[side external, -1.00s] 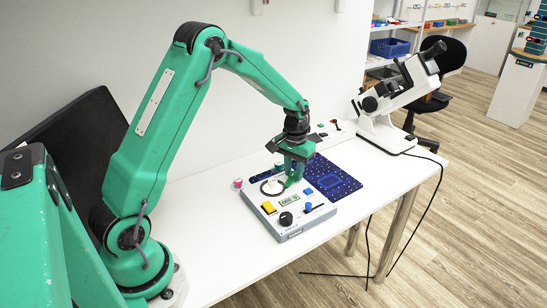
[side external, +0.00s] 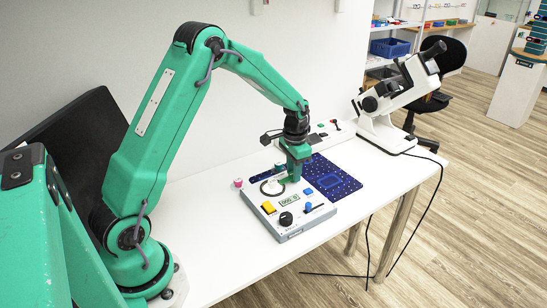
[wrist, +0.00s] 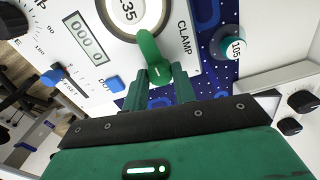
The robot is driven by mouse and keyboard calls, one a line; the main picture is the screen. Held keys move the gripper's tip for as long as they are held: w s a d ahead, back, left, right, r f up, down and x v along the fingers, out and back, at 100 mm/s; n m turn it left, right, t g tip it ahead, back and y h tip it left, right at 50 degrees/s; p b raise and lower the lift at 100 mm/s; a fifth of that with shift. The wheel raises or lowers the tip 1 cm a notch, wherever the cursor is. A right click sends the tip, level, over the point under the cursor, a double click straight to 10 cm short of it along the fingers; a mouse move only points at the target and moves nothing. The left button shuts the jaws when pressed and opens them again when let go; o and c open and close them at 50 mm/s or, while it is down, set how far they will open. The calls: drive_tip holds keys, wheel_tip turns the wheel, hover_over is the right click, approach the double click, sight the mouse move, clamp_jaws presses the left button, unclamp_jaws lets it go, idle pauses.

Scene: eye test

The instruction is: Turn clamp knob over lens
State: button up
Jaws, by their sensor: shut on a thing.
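The green clamp knob (wrist: 160,73) sits on the grey-white device (side external: 292,233), with a white line on its top. Its arm (wrist: 148,46) points up in the wrist view, and the tip reaches the rim of the pale ring around the lens (wrist: 127,10). The lens is marked with digits ending in 35 and is cut off by the frame edge. In the side view the ring (side external: 268,192) lies just left of my gripper (side external: 294,178). My gripper is shut on the clamp knob from above, with its green fingers on either side, as the wrist view shows.
The device also carries a display (side external: 289,200), a yellow button (side external: 268,207), a black dial (side external: 286,219) and blue controls (side external: 308,206). A dark blue spotted mat (side external: 335,181) lies to its right. A pink-and-white round piece (side external: 238,183) stands left. A white optical instrument (side external: 390,110) stands behind.

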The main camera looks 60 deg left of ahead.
drive_tip(key=o, duration=0.7)
drive_tip(key=shift+r, duration=3.85)
drive_tip(key=shift+s+r, duration=0.1)
